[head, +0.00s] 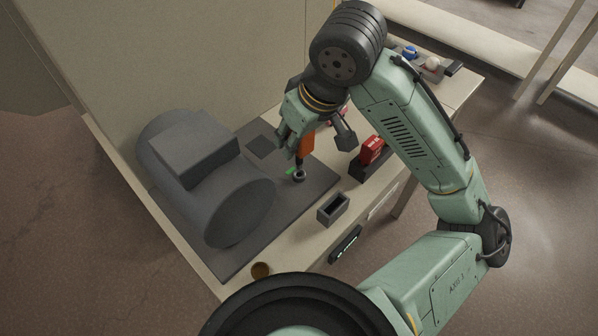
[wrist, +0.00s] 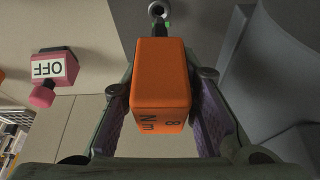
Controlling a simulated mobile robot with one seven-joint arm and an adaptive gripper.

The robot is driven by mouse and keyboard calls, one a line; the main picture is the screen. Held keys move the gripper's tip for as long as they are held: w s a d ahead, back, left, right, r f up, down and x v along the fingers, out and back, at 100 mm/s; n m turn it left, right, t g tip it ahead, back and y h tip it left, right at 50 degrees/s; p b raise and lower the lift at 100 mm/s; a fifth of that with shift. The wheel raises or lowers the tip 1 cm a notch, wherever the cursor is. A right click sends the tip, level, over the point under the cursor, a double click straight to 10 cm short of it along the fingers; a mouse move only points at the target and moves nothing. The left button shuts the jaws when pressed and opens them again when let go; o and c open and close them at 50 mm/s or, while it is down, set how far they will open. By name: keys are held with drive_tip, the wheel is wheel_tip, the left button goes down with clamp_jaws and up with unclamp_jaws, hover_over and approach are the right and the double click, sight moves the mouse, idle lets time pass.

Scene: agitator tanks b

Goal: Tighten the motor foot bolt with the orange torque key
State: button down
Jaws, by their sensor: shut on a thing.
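The orange torque key (head: 307,145), marked "8 Nm" in the wrist view (wrist: 160,85), is between the fingers of my gripper (head: 298,138), which is shut on it. A small green mark (head: 290,170) is beside the bolt. The grey motor (head: 240,210) lies left of the bolt.
A red block (head: 372,148) sits in a dark holder to the right; the wrist view shows a pink block marked OFF (wrist: 55,69). A small open dark box (head: 333,209), a black device with a green display (head: 346,244) and a brown round piece (head: 261,270) are along the front edge.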

wheel_tip(320, 180, up, 3)
drive_tip(key=p, duration=0.2)
drive_tip(key=shift+f+p, duration=0.1)
drive_tip(key=shift+p, duration=0.25)
drive_tip(key=shift+r, duration=0.65)
drive_tip(key=n+g, duration=0.1)
drive_tip(key=n, duration=0.2)
drive_tip(key=n+g+y, duration=0.1)
drive_tip(key=n, duration=0.2)
drive_tip(key=shift+s+a, duration=0.1)
drive_tip(key=shift+s, duration=0.05)
